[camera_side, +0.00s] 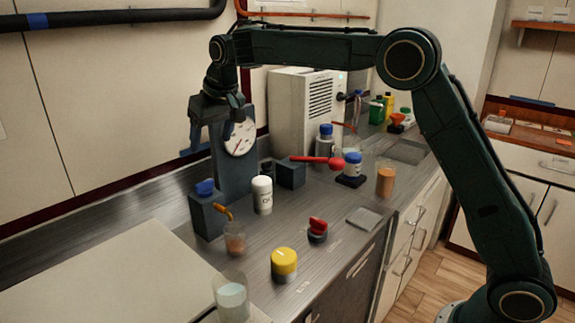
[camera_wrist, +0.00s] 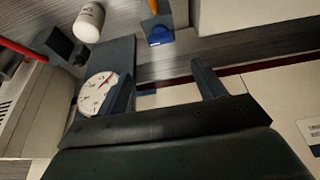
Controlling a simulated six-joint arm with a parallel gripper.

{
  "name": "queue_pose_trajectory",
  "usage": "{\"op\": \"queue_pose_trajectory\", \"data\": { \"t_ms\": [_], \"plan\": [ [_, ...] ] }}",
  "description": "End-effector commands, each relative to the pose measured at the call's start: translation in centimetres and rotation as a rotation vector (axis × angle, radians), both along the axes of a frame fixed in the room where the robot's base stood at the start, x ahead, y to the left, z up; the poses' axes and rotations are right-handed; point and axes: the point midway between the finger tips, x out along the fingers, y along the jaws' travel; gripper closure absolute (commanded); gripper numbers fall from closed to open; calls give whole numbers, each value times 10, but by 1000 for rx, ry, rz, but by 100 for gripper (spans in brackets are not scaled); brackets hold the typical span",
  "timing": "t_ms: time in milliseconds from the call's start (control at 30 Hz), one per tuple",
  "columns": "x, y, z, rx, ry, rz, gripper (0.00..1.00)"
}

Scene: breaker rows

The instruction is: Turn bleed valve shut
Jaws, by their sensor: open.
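No valve is labelled. A dark block (camera_side: 207,217) with a blue cap (camera_side: 204,187) and an orange lever (camera_side: 223,211) stands at the left of the bench; its blue part (camera_wrist: 160,37) and orange lever (camera_wrist: 152,6) show at the top of the wrist view. A red ball-ended lever (camera_side: 318,160) reaches out from a dark block (camera_side: 290,175) at mid-bench. A white dial gauge (camera_side: 240,138) sits on a dark post (camera_side: 232,178) and also shows in the wrist view (camera_wrist: 97,92). My gripper (camera_side: 207,148) is open and empty, high beside the gauge, apart from both levers.
A white bottle (camera_side: 262,195), a yellow-lidded jar (camera_side: 284,264), a red-and-black knob (camera_side: 317,231) and glass beakers (camera_side: 232,300) crowd the front. A beige cabinet unit (camera_side: 306,105) stands behind. Bare steel lies at the bench's back left.

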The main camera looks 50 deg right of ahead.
Motion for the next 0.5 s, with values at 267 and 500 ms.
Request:
{"op": "queue_pose_trajectory", "data": {
  "t_ms": [267, 500],
  "plan": [
    [4, 1, -3, 0, 2, 0, 31],
    [7, 1, -13, 0, 4, 1, 31]
  ]
}}
